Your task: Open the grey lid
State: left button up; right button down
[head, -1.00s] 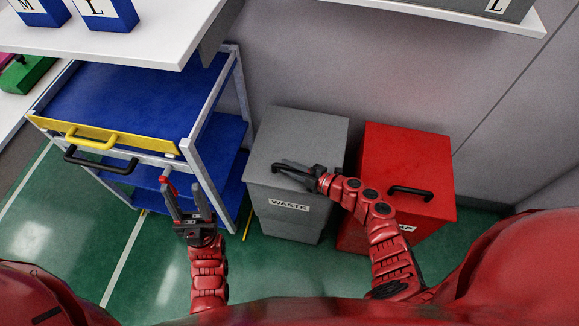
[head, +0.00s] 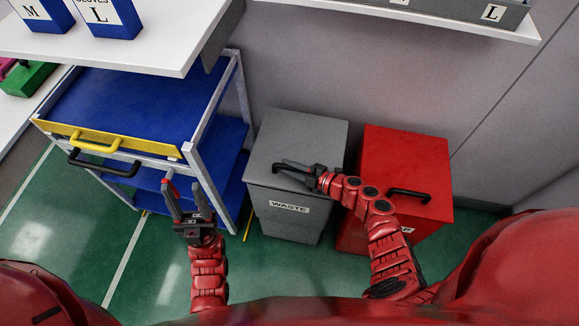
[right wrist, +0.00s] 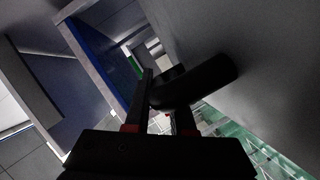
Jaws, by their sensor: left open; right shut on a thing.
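The grey lid (head: 300,135) tops the grey bin marked WASTE (head: 290,215) in the head view, and it looks closed. Its black handle (head: 281,168) lies near the lid's front left; in the right wrist view the handle (right wrist: 195,82) passes between the fingers. My right gripper (head: 298,168) is shut on this handle, its fingers partly hiding it. My left gripper (head: 184,200) is open and empty, above the floor in front of the blue cart.
A red bin (head: 405,170) with a black handle stands right of the grey bin. A blue cart (head: 150,100) with a yellow handle stands to the left. White shelves (head: 130,45) hold blue boxes above. Green floor (head: 80,240) is clear at front left.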

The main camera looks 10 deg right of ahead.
jog(key=w+d+r+m+g+p, duration=0.1)
jog(key=w+r+p, duration=0.2)
jog(key=r, duration=0.4)
jog(key=w+d+r+m+g+p, duration=0.1)
jog(key=w+r+m+p, duration=0.1)
jog(key=w+r+p, duration=0.2)
jog(key=shift+w+d+r+m, duration=0.35)
jog(key=shift+w+r, duration=0.1)
jog(key=shift+r, duration=1.25)
jog(key=c, duration=0.8)
grip_release()
jog(key=shift+f, duration=0.1)
jog(key=shift+o, duration=0.2)
jog(key=p+v, duration=0.2)
jog(key=v, duration=1.5)
jog(key=shift+r, duration=0.25)
